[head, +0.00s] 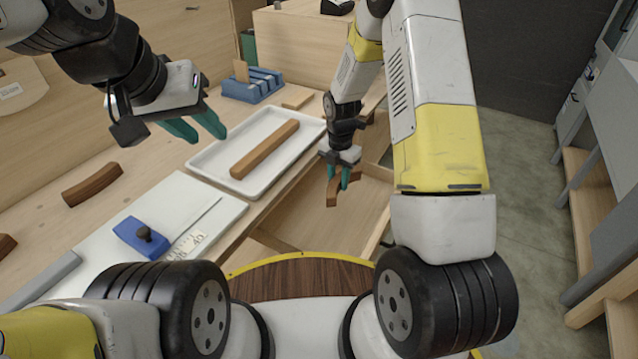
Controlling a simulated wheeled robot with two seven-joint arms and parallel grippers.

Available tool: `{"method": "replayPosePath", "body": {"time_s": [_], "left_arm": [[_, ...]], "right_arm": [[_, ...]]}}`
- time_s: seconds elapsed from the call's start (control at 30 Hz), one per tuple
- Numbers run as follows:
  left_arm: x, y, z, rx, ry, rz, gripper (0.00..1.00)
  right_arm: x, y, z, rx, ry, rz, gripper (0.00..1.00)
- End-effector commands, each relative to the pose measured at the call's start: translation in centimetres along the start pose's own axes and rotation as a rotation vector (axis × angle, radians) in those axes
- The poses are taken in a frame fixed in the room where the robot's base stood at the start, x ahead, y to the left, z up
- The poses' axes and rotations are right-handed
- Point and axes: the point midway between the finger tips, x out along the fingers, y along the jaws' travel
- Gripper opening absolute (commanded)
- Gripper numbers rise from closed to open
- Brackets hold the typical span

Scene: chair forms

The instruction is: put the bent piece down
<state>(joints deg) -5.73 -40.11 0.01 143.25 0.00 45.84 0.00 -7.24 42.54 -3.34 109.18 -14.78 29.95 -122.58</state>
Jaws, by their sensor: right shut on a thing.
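My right gripper (338,179) is shut on a small brown bent piece (332,195), which hangs below its teal fingers. In the picture they are just right of the bench's front edge, with a lower pale wooden surface behind them. The height of the piece above that surface is hard to tell. My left gripper (208,137) is open and empty, with its teal fingers apart, left of the white tray (203,161). Another curved brown piece (93,185) lies on the wooden bench at the left.
The tray holds a straight brown bar (265,149). A blue slotted holder (252,86) stands at the back. Part of another brown piece (6,244) shows at the left edge. Grey floor lies at right.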

Motion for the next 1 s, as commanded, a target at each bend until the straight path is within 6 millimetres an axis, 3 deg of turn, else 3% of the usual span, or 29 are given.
{"method": "replayPosePath", "body": {"time_s": [0.2,0.47,0.73,1.0], "left_arm": [[0.0,0.0,0.0,0.0,0.0,0.0,0.34],[0.0,0.0,0.0,0.0,0.0,0.0,0.34],[0.0,0.0,0.0,0.0,0.0,0.0,0.34],[0.0,0.0,0.0,0.0,0.0,0.0,0.34]], "right_arm": [[0.9,0.4,-0.1,-0.165,0.006,0.006,0.0],[1.3,0.5,0.2,-0.124,0.008,0.006,0.0],[5.9,0.6,0.2,-0.119,0.007,0.004,0.0],[8.3,0.6,0.2,-0.119,0.006,0.004,0.0]]}}
